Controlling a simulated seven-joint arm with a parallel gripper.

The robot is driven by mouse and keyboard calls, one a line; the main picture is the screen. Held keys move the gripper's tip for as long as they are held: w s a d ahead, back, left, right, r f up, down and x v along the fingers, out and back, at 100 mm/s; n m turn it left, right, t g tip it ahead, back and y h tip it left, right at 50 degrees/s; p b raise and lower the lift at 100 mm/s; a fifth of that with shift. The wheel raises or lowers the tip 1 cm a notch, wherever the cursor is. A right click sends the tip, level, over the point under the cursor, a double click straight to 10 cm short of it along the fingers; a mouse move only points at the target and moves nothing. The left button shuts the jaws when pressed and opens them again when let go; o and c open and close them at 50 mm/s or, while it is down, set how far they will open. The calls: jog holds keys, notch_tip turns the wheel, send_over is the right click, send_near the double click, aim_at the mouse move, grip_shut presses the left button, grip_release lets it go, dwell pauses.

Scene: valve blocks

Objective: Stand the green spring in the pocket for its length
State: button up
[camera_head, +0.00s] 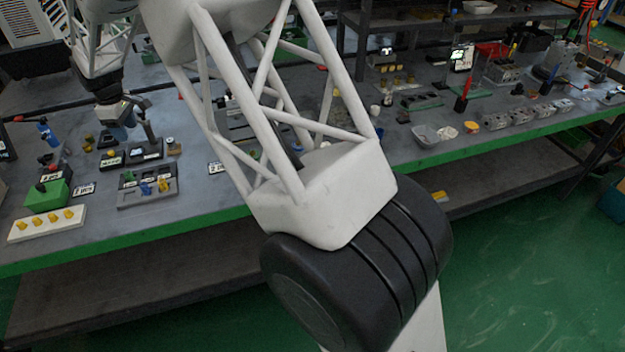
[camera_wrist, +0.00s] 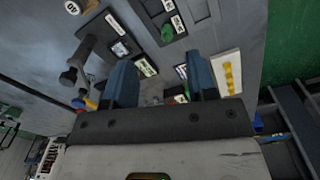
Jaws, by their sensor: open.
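A small green piece, likely the green spring (camera_head: 129,176), is at the grey pocket tray (camera_head: 134,201) on the left part of the bench; its exact pose is too small to tell. In the wrist view a green piece (camera_wrist: 167,33) shows at a dark pocketed tray near the top. Blue and yellow pieces are also at the tray in the head view. My gripper (camera_head: 124,112) is above the bench, behind the tray in the picture and apart from the green piece. In the wrist view my gripper (camera_wrist: 161,82) has its two blue fingers wide apart, with nothing held between them.
Black labelled blocks (camera_head: 111,160) stand just behind the tray. A green box (camera_head: 45,197) and a white strip (camera_head: 47,225) with several yellow pieces lie to its left. A dark post stand (camera_wrist: 84,58) rises close to the left finger in the wrist view.

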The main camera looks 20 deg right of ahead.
jog(key=s+d+r+m, duration=0.2)
jog(key=s+d+r, duration=0.3)
jog(key=s+d, duration=0.3)
jog(key=s+d+r+m+t, duration=0.1)
jog(key=s+d+r+m, duration=0.2)
jog(key=s+d+r, duration=0.5)
jog(key=s+d+r+m, duration=0.25)
jog(key=s+d, duration=0.25)
jog(key=d, duration=0.7)
jog(key=s+d+f+m, duration=0.1)
jog(key=s+d, duration=0.4)
jog(key=s, duration=0.5)
jog(key=s+d+f+m+t, duration=0.1)
jog(key=s+d+m, duration=0.2)
jog(key=s, duration=0.6)
jog(key=s+d+f+m, duration=0.1)
jog(key=s+d+m, duration=0.2)
jog(key=s+d, duration=0.3)
jog(key=s, duration=0.4)
jog(key=shift+s+d, duration=0.3)
jog(key=shift+s, duration=0.05)
